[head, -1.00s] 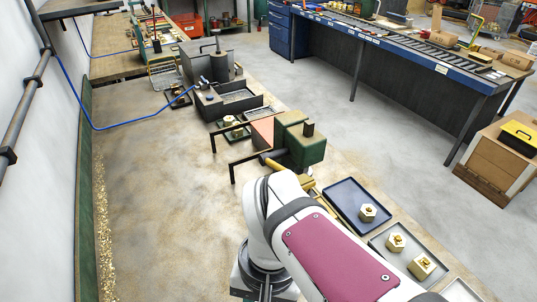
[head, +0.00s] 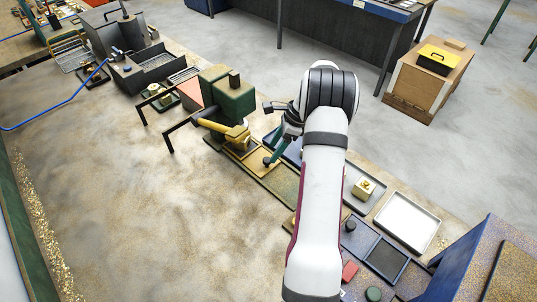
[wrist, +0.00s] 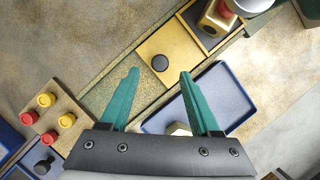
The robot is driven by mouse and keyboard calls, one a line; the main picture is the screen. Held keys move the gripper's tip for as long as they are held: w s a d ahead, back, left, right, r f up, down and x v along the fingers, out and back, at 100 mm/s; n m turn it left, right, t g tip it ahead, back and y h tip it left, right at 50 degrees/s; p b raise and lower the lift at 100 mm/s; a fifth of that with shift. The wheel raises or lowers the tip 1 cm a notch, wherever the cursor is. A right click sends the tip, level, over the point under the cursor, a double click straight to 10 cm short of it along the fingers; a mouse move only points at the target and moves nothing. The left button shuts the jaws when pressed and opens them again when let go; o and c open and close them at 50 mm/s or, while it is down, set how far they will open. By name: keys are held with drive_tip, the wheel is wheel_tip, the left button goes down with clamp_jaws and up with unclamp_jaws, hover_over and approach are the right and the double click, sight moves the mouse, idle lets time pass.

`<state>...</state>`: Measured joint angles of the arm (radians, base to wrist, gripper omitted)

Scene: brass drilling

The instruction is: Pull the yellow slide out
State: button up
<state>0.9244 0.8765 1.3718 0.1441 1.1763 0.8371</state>
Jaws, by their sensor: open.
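The yellow slide (wrist: 172,50) is a flat yellow plate with a round black knob (wrist: 160,62). It lies in a long track, between a speckled olive stretch and a yellow-framed dark recess. In the head view the slide (head: 256,166) shows beside my gripper (head: 275,150), partly covered by a finger. In the wrist view my gripper (wrist: 160,74) is open, with green fingers on either side of the line to the knob. The knob appears just beyond the fingertips, between them; I cannot tell the height gap. Nothing is between the fingers.
A blue tray (wrist: 234,88) lies right of the track, holding a pale part partly hidden by my gripper. A panel with red and yellow buttons (wrist: 53,122) is at left. A green machine (head: 232,98) with a yellow part stands beyond the slide. Bare bench lies left.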

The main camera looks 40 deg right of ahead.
sight(268, 160)
drive_tip(key=x, duration=0.4)
drive_tip(key=shift+f, duration=0.2)
drive_tip(key=shift+c, duration=0.2)
clamp_jaws()
idle(1.0)
